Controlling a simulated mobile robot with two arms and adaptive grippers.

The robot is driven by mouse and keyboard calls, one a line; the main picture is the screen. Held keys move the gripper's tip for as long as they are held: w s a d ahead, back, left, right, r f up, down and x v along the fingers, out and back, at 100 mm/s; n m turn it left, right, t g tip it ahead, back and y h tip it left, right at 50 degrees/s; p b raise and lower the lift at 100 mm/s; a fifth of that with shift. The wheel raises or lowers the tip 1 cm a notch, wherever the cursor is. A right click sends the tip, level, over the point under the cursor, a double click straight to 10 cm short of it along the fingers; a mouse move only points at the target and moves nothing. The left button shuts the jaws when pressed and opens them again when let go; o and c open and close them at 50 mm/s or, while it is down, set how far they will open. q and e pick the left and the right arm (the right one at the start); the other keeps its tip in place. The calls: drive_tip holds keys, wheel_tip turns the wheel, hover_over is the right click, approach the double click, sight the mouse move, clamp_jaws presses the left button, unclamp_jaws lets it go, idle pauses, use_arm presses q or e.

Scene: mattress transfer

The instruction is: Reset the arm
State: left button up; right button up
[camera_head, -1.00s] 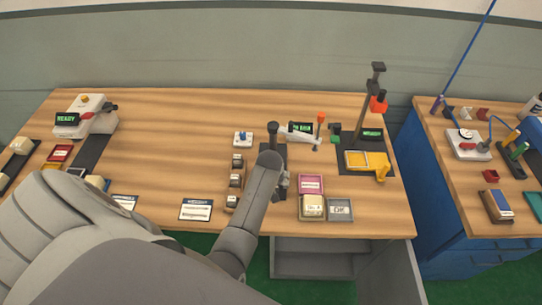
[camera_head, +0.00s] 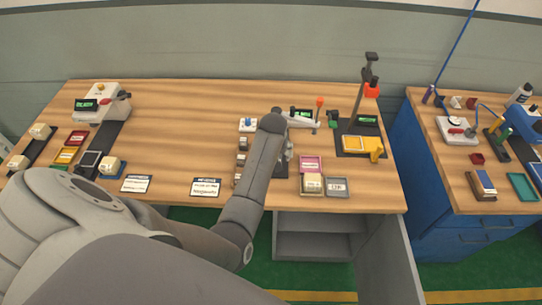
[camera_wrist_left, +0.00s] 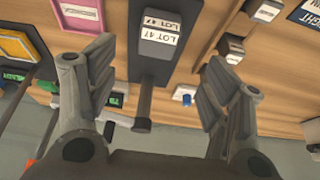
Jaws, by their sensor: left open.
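My left arm crosses the wooden table in the head view, and its gripper (camera_head: 287,152) is mostly hidden behind the forearm near the table's middle. In the left wrist view the two fingers of the left gripper (camera_wrist_left: 160,62) stand wide apart. A dark grey station with a white label reading LOT 47 (camera_wrist_left: 160,42) shows between and beyond them, with a dark post (camera_wrist_left: 143,105) sticking out toward the camera. I see nothing clasped in the fingers. My right gripper is in neither view.
A pink tray (camera_head: 311,163), a cream block (camera_head: 312,183) and a grey tray (camera_head: 338,187) lie right of the arm. A yellow fixture (camera_head: 361,144) stands farther right. A white machine (camera_head: 100,105) stands at left. A blue cabinet table (camera_head: 425,160) stands at right, past a gap. Bare wood lies left of centre.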

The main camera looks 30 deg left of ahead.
use_arm(q)
drive_tip(key=s+d+r+m+h, duration=0.1)
drive_tip(key=s+d+r+m, duration=0.2)
drive_tip(key=s, duration=0.7)
drive_tip(key=s+d+r+m+h, duration=0.15)
drive_tip(key=s+d, duration=0.35)
drive_tip(key=s, duration=0.5)
drive_tip(key=s+d+r+m, duration=0.2)
drive_tip(key=s+d+m, duration=0.25)
drive_tip(key=s, duration=0.65)
wheel_tip(320, 180, down, 35)
drive_tip(key=s+g+b, duration=0.2)
drive_tip(key=b, duration=0.6)
drive_tip(key=s+a+f+b, duration=0.1)
drive_tip(key=s+f+b, duration=0.2)
drive_tip(key=s+f, duration=0.5)
drive_tip(key=s+a+f+g+b, duration=0.1)
drive_tip(key=s+f+b, duration=0.2)
drive_tip(key=s+f, duration=0.5)
wheel_tip(320, 180, down, 6)
drive_tip(key=shift+s+a, duration=0.15)
drive_tip(key=shift+s, duration=0.05)
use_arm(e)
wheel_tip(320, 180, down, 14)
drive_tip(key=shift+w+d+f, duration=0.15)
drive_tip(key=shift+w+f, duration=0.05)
